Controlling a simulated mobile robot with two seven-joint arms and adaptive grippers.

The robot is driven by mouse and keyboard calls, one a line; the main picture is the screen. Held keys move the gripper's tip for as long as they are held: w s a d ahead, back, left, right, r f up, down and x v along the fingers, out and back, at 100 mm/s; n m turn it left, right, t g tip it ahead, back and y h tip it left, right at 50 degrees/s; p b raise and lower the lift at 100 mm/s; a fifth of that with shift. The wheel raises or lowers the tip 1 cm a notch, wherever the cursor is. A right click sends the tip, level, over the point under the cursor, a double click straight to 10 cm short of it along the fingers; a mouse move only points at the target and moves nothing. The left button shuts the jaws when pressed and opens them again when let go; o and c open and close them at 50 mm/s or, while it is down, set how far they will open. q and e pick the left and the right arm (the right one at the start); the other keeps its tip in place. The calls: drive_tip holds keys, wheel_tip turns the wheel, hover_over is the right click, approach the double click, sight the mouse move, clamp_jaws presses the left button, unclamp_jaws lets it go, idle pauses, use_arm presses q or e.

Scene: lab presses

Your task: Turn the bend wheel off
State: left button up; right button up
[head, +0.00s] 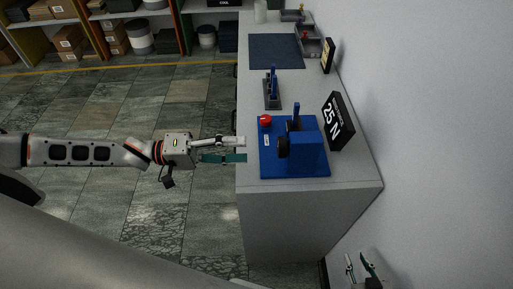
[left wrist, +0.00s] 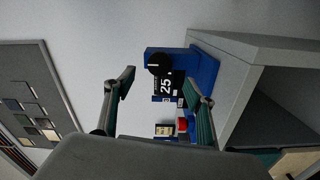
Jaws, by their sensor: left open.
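The blue press (head: 308,152) stands on its blue base near the counter's front end. Its bend wheel is a black round knob (head: 283,147) on the side facing my left gripper; in the left wrist view the knob (left wrist: 158,64) shows a white mark line. My left gripper (head: 244,150) is open and empty at the counter's left edge, level with the knob and apart from it. A red button (head: 265,120) sits on the base's far left corner. My right gripper (head: 357,258) is open at the bottom right, beside the counter, partly cut off by the frame.
A black "25 N" sign (head: 338,120) stands right of the press, near the wall. Behind are a small blue tool on a dark base (head: 272,102), a dark mat (head: 276,50) and grey bins (head: 308,40). The counter (head: 300,200) is bare in front of the press. Floor left of it is clear.

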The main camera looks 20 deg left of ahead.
use_arm(q)
drive_tip(key=shift+v, duration=1.3)
